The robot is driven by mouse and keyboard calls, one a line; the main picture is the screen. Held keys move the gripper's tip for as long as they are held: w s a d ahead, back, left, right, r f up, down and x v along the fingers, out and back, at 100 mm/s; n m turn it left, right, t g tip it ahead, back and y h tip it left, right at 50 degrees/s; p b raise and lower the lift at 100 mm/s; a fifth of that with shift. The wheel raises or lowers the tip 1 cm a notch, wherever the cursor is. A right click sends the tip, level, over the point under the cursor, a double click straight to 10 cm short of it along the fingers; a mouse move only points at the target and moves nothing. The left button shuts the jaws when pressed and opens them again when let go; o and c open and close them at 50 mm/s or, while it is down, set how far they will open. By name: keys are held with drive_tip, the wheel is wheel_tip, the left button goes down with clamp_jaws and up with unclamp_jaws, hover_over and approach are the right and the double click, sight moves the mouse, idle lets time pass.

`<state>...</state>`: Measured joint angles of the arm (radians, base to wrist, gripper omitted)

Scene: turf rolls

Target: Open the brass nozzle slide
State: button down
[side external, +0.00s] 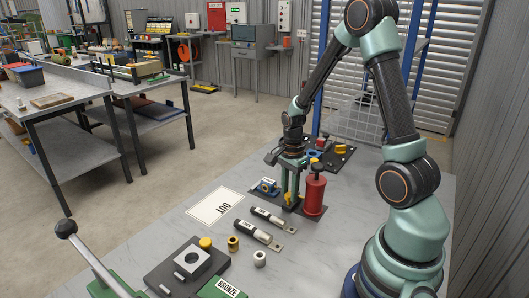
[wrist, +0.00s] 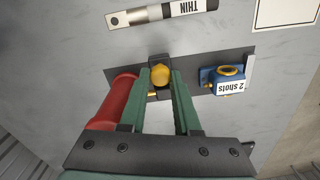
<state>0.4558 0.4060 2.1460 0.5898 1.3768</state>
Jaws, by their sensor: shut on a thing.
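The brass nozzle slide shows as a rounded yellow-brass knob (wrist: 161,74) on a small dark mount in the wrist view. My gripper (wrist: 160,82) has its two green fingers on either side of this knob and is shut on it. In the side view my gripper (side external: 290,203) points straight down beside a red cylinder (side external: 314,194) with a dark knob on top. The fingers hide most of the brass piece there. The red cylinder (wrist: 115,102) is left of the fingers in the wrist view. How far the slide stands open cannot be told.
A blue block labelled "2 shots" (wrist: 222,79) stands close to the fingers on the dark base plate (wrist: 196,72). A bar labelled THIN (wrist: 160,14) lies apart from them.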

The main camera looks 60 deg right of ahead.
sight(287, 193)
drive_tip(key=shift+w, duration=0.35)
drive_tip(key=c, duration=0.6)
unclamp_jaws()
drive_tip(key=shift+r, duration=0.15)
wheel_tip(287, 193, up, 12)
drive_tip(key=shift+f, duration=0.1)
